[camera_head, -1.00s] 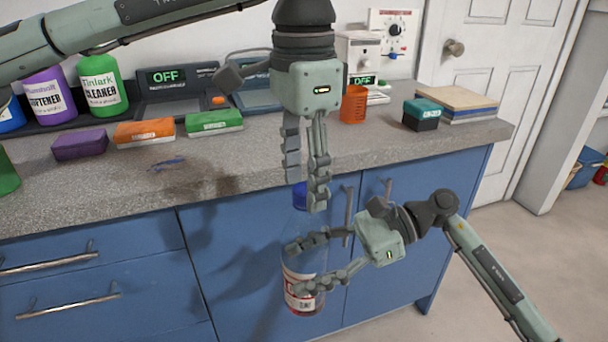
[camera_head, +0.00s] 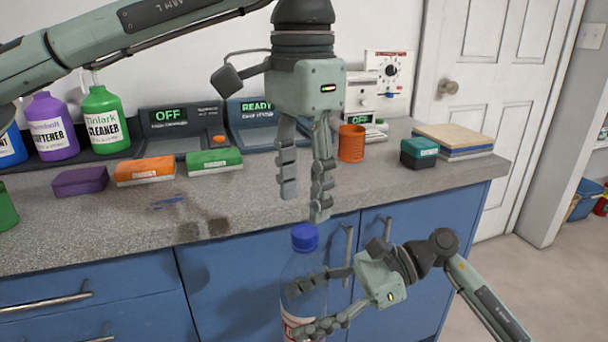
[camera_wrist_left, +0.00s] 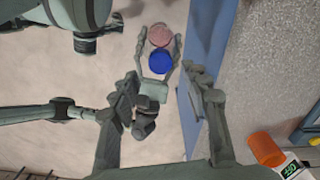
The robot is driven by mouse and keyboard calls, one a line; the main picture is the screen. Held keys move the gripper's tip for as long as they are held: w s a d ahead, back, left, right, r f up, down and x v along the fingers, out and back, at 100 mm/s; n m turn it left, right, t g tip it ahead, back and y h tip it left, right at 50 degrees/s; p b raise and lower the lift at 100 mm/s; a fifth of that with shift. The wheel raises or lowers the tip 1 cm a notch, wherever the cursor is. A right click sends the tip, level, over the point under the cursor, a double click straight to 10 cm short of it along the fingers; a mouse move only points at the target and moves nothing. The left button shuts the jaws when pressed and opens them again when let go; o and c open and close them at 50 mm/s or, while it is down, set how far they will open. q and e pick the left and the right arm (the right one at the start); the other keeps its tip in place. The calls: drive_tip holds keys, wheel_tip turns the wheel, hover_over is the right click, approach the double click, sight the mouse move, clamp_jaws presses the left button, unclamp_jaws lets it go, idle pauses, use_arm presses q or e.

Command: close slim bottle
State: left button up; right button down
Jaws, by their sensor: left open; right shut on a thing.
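The slim bottle (camera_head: 301,269) is clear with a red and white label and stands roughly upright in front of the blue cabinet. A blue cap (camera_head: 304,238) sits at its top; whether it is fully tight I cannot tell. My right gripper (camera_head: 300,309) is shut around the bottle's body, whose lower end is cut off by the picture edge. My left gripper (camera_head: 304,206) is open and empty, pointing down just above the cap. In the left wrist view the blue cap (camera_wrist_left: 160,61) shows between my right gripper's fingers, beyond my left fingers, with a pinkish round part beside it.
The grey counter (camera_head: 270,215) lies behind the grippers. Cabinet handles (camera_head: 348,255) are close behind the bottle.

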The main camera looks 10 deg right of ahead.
sight(305, 231)
use_arm(q)
drive_tip(key=n, duration=0.4)
drive_tip(key=shift+r+n, duration=0.15)
drive_tip(key=shift+n, duration=0.15)
drive_tip(key=n, duration=0.5)
drive_tip(key=shift+r, duration=0.1)
drive_tip(key=n, duration=0.7)
drive_tip(key=shift+r+n, duration=0.2)
drive_tip(key=shift+n, duration=0.2)
drive_tip(key=n, duration=0.7)
drive_tip(key=shift+d+r+n, duration=0.1)
drive_tip(key=shift+r+n, duration=0.05)
drive_tip(key=shift+n, duration=0.15)
drive_tip(key=n, duration=0.7)
drive_tip(key=shift+r+n, duration=0.2)
drive_tip(key=shift+n, duration=0.1)
drive_tip(key=n, duration=0.5)
drive_tip(key=shift+r, duration=0.15)
drive_tip(key=n, duration=0.5)
drive_tip(key=shift+r, duration=0.1)
drive_tip(key=n, duration=0.3)
drive_tip(key=shift+r, duration=0.1)
drive_tip(key=n, duration=0.7)
drive_tip(key=shift+r, duration=0.2)
drive_tip(key=n, duration=0.7)
drive_tip(key=shift+r, duration=0.15)
drive_tip(key=shift+f, duration=4)
